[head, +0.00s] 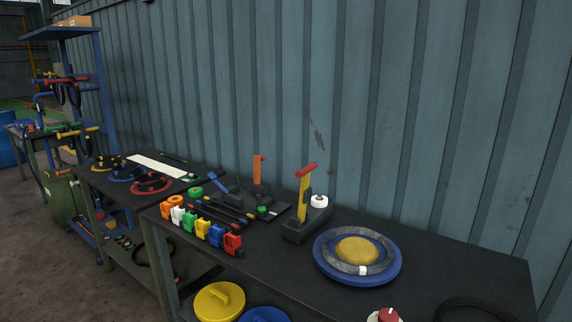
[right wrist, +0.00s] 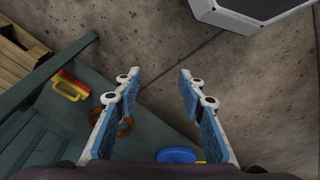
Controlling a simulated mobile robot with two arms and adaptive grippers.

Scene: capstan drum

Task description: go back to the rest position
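My right gripper (right wrist: 157,85) shows in the right wrist view. Its two blue-padded fingers are apart with nothing between them. It hangs over the concrete floor, and the edge of a grey-green shelf or bench lies below it. My left gripper does not show in the head view, and neither arm shows there. In the head view the dark workbench (head: 450,260) carries a blue round drum (head: 390,275) with a grey ring and a yellow centre.
A lever stand with a yellow arm and red handle (head: 304,185) stands behind a row of coloured clamps (head: 216,235). A second bench with round parts (head: 150,184) is at left. A blue rack (head: 98,95) stands beyond. The corrugated wall (head: 400,110) closes the back.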

